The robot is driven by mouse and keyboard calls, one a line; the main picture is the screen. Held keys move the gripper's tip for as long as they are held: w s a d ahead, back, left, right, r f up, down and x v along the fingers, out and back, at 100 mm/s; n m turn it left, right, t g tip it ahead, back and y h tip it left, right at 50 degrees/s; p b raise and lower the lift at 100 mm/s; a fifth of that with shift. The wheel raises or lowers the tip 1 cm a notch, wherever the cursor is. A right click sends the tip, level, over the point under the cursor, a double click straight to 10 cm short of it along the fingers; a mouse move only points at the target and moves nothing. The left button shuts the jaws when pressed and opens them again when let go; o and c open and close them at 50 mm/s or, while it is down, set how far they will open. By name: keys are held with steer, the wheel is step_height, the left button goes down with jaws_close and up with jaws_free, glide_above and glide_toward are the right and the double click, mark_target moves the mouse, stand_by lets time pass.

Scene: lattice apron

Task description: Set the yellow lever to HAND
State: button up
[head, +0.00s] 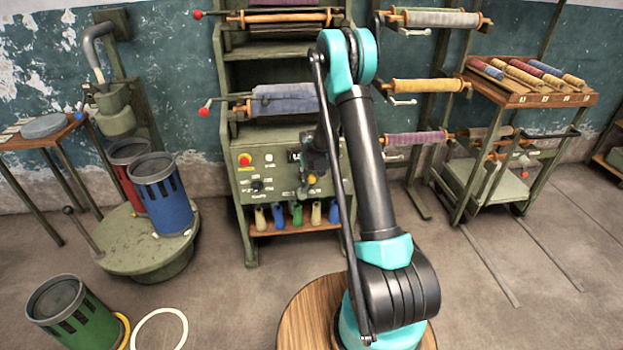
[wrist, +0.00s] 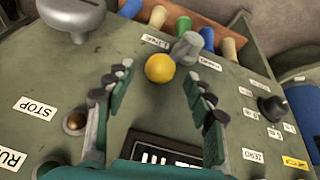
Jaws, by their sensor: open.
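The yellow lever's round knob (wrist: 160,68) shows in the wrist view, beside its grey metal hub (wrist: 187,48) on the green control panel (wrist: 50,150). A white label (wrist: 155,42) that seems to read LINE lies beyond the knob, and another label (wrist: 210,63), too blurred to read surely, lies to the right of the hub. My gripper (wrist: 157,77) is open, with one finger on each side of the knob and a gap on both sides. In the head view the yellow knob (head: 312,180) is partly hidden by my gripper (head: 315,164).
The panel also bears a black dial (wrist: 272,107), a brass button (wrist: 74,122) near a STOP label (wrist: 35,108), and a grey mushroom-shaped part (wrist: 72,14). Several coloured cones (head: 297,214) stand on a shelf below it. A red button (head: 245,159) sits at the panel's left.

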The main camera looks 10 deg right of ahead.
mark_target(307, 187)
steer(key=shift+x, duration=1.2)
jaws_close()
